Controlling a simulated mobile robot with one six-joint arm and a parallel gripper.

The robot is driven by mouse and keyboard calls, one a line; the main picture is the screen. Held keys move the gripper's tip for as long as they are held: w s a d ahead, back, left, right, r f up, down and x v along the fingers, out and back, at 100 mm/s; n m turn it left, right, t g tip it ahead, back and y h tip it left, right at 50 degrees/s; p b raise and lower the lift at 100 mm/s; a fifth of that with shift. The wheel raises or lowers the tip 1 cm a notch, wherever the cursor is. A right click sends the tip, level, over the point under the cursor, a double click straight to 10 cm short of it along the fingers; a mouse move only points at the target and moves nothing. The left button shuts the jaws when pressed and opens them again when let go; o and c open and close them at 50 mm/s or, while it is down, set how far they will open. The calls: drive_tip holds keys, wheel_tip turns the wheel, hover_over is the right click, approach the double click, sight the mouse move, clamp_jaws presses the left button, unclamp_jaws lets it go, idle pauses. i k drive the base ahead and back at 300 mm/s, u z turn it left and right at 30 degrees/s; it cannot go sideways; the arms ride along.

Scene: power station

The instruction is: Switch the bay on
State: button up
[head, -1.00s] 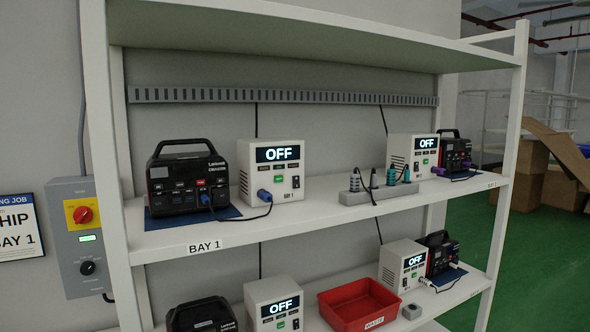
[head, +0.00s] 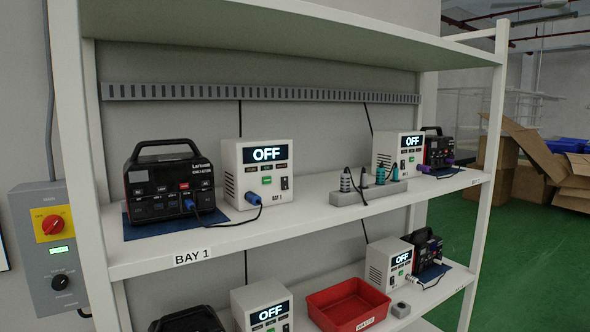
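The bay labelled BAY 1 (head: 193,257) is on the upper shelf of a white rack. Its white charger box (head: 235,190) shows OFF on its display (head: 267,154), with a green mark and a dark rocker switch (head: 285,183) on its front. A blue plug on a black cable sits at the charger's lower front, and the cable runs to a black power station (head: 168,180) on a blue mat. At the far left, a grey control box (head: 40,280) has a red knob on a yellow plate (head: 52,224), a lit green display and a black knob (head: 60,282). My gripper is not in view.
Another white charger (head: 384,150) showing OFF and a black power station (head: 437,150) stand at the upper shelf's right. A grey socket strip (head: 372,192) with plugs lies between the bays. The lower shelf holds more OFF chargers and a red tray (head: 347,303). Cardboard boxes (head: 530,165) stand at right.

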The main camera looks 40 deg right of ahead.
sight(285, 179)
drive_tip(key=z, duration=0.75)
drive_tip(key=k, duration=0.95)
drive_tip(key=u, duration=0.05)
drive_tip(key=i, duration=0.85)
drive_tip(key=z, duration=0.05)
